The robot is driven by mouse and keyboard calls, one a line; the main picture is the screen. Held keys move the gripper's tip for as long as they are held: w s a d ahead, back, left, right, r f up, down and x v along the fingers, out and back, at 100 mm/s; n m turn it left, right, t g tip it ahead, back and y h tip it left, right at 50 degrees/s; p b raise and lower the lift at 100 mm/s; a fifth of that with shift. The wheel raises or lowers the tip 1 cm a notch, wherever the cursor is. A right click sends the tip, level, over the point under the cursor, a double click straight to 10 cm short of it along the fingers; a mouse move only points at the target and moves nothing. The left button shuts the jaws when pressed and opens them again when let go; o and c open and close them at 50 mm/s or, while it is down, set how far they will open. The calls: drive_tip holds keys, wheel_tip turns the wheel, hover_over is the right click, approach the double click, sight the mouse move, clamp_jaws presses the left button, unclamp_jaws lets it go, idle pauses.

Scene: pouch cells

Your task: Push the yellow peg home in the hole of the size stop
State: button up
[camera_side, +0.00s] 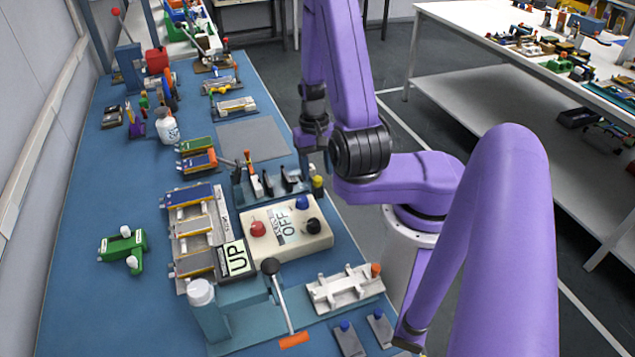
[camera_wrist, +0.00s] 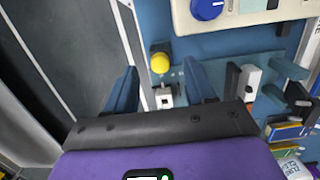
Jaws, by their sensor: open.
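The yellow peg (camera_wrist: 160,63) shows its round head between my open fingers in the wrist view. In the side view the peg (camera_side: 317,182) stands upright at the right end of the teal size stop (camera_side: 243,194), which also shows in the wrist view (camera_wrist: 228,83). How deep the peg sits in its hole is hidden. My gripper (camera_wrist: 160,68) is open and empty, with one blue finger on each side of the peg's line. In the side view my gripper (camera_side: 315,143) hangs above the peg, apart from it as far as I can tell.
A small pale block (camera_wrist: 163,98) is close to the peg. Upright dark clamps (camera_side: 268,184) stand along the stop. A cream switch box (camera_side: 285,230) with red, blue and black knobs is just in front. A grey mat (camera_side: 253,139) lies bare behind.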

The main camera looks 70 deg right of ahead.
drive_tip(key=shift+f, duration=0.7)
clamp_jaws()
drive_tip(key=shift+r, duration=0.1)
